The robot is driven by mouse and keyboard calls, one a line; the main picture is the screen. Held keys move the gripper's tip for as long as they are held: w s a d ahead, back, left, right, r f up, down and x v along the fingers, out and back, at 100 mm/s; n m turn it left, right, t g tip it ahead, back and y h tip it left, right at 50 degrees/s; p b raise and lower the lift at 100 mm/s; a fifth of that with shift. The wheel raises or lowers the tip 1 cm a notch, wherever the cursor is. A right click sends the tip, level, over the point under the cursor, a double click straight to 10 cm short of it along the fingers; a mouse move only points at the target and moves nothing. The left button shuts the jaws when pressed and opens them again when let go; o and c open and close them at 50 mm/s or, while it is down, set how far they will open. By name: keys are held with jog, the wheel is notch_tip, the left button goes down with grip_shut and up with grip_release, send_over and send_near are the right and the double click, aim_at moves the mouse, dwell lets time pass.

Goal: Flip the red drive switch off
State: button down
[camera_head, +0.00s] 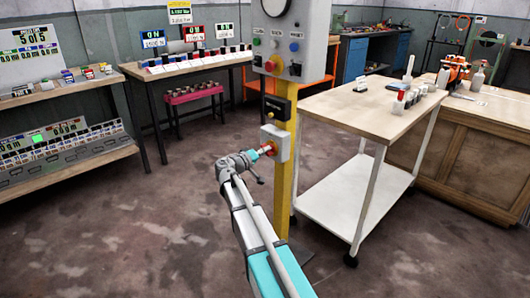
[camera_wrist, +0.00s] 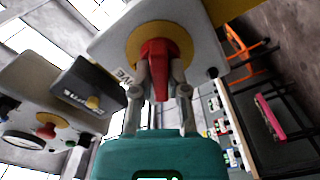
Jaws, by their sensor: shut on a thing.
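The red drive switch handle (camera_wrist: 154,54) sits on a yellow round plate (camera_wrist: 134,44) on a light grey switch box (camera_wrist: 103,40) in the wrist view. In the head view the box (camera_head: 283,138) is mounted low on a yellow post, with the red handle (camera_head: 269,149) on its left side. My gripper (camera_wrist: 160,80) is shut on the red handle, one finger on each side. The handle points toward my palm in the wrist view. Its on or off position cannot be told. Part of a label shows beside the plate.
A black box (camera_head: 276,107) and a grey control panel (camera_head: 284,45) with a red button (camera_head: 270,65) are above the switch on the yellow post (camera_head: 281,190). A wood-topped cart (camera_head: 350,108) stands close on the right. The floor left of my arm is clear.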

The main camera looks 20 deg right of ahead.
jog(key=shift+n, duration=3.2)
jog(key=c, duration=0.6)
grip_release()
jog(key=shift+c, duration=0.2)
jog(key=shift+a, duration=0.1)
jog(key=v, duration=1.1)
jog(key=shift+s+a, duration=0.15)
jog(key=shift+a, duration=0.2)
jog(key=shift+f, duration=0.15)
